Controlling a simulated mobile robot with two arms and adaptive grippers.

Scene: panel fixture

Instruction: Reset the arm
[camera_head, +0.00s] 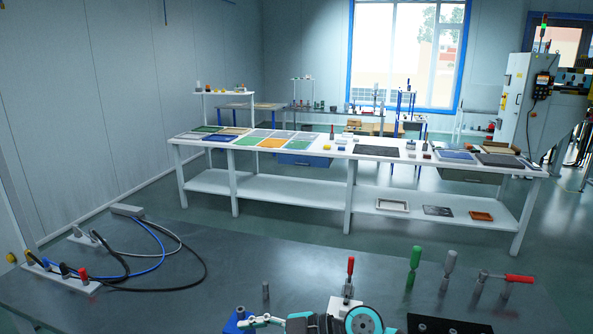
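A teal and grey arm of mine, which I take to be the right one, shows at the bottom centre of the head view. Its round joint is at the right and its gripper (246,322) points left, over or beside a blue block (231,325). Whether its fingers are open or shut is too small to tell, and I cannot tell if they touch the block. The rest of this arm is cut off by the lower edge. My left gripper is not in view.
The dark worktop (330,265) holds a cable panel (62,275) with looping cables at left. Behind my arm stand a red-handled tool (350,268), a green-handled tool (414,258), a grey one (449,264) and a red-handled clamp (517,278). A black plate (445,325) lies front right.

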